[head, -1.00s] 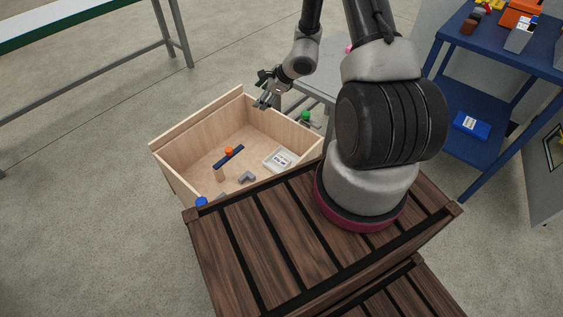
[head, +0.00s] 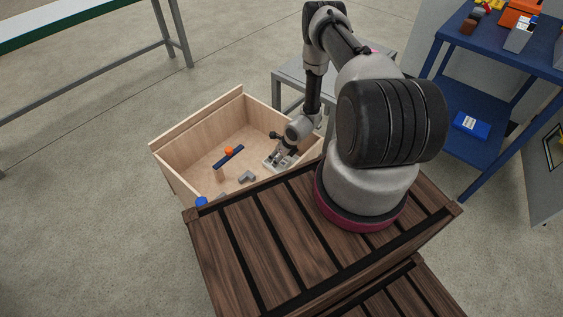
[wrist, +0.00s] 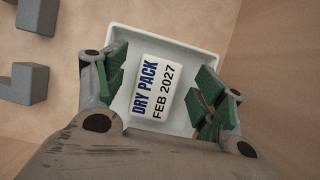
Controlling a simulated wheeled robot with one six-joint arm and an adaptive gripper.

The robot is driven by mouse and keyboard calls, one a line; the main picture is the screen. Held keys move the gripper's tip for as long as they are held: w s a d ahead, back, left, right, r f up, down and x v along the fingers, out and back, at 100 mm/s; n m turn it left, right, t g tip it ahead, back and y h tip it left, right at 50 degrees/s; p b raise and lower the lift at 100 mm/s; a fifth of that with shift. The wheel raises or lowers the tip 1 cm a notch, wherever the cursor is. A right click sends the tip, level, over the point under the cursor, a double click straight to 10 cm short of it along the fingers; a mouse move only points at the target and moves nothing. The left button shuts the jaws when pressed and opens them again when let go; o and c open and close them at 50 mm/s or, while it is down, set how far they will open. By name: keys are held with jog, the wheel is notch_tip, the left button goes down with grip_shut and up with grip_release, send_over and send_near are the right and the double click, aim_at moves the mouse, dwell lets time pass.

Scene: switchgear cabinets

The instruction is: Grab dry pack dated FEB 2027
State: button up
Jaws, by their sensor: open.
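The dry pack (wrist: 153,92) is a small white packet printed "DRY PACK FEB 2027". It lies in a white tray (wrist: 190,37) inside a wooden box (head: 190,135). In the wrist view my gripper (wrist: 162,98) is open, with its green-padded fingers on the left and right sides of the pack and a gap on each side. In the head view my gripper (head: 279,158) points down over the tray (head: 268,162) and hides most of the pack.
An orange-topped item (head: 229,151), a dark blue bar (head: 221,162) and a grey bracket (head: 247,177) lie in the box. Grey blocks (wrist: 30,84) show at the wrist view's left. The box wall stands close to the tray's right. A slatted wooden crate (head: 270,240) is in front.

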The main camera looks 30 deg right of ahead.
jog(key=shift+w+a+f, duration=0.1)
jog(key=shift+w+f, duration=0.05)
jog(key=shift+f, duration=0.3)
jog(key=shift+c, duration=0.2)
jog(key=c, duration=1.1)
jog(key=shift+r, duration=0.1)
